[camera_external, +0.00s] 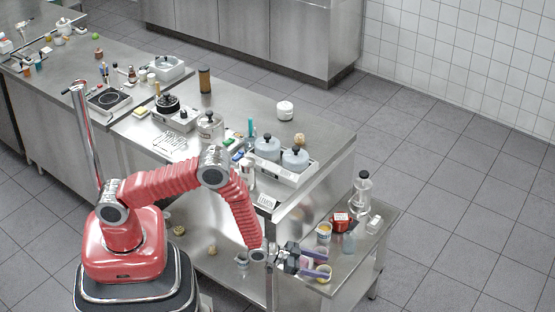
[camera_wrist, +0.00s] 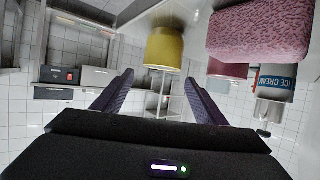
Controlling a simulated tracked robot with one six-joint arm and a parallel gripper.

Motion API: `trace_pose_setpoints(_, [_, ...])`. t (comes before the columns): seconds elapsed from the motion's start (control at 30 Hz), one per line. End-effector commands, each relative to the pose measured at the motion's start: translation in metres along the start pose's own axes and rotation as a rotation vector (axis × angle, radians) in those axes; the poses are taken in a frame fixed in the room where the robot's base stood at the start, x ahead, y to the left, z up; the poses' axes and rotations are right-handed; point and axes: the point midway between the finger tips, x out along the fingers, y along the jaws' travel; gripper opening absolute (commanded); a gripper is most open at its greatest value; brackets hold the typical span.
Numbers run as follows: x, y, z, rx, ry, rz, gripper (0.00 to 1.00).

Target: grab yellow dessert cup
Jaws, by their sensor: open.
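The yellow dessert cup (camera_wrist: 165,48) shows in the wrist view just beyond my gripper (camera_wrist: 159,78), roughly in line with the gap between its two purple fingers. In the external view my gripper (camera_external: 327,263) is low over the small side table at the front right. Its fingers are apart, with nothing seen held between them. A small yellow cup (camera_external: 325,271) shows right at the fingertips there, partly hidden by the nearer finger. I cannot tell whether a finger touches it.
A pink block (camera_wrist: 260,32) and an ice cream tub (camera_wrist: 276,82) are close on the right in the wrist view. The side table (camera_external: 353,262) also bears a red box (camera_external: 341,221) and a glass blender-like jar (camera_external: 361,190). Its right front part is clear.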

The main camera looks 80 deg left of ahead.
Motion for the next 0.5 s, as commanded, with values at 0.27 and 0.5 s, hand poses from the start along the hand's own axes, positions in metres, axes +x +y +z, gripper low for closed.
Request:
trace_pose_setpoints(0.27, [0.0062,-0.0002,0.0153,0.0,-0.001,0.0,0.66])
trace_pose_setpoints(0.5, [0.0061,-0.0002,0.0151,0.0,-0.001,0.0,0.66])
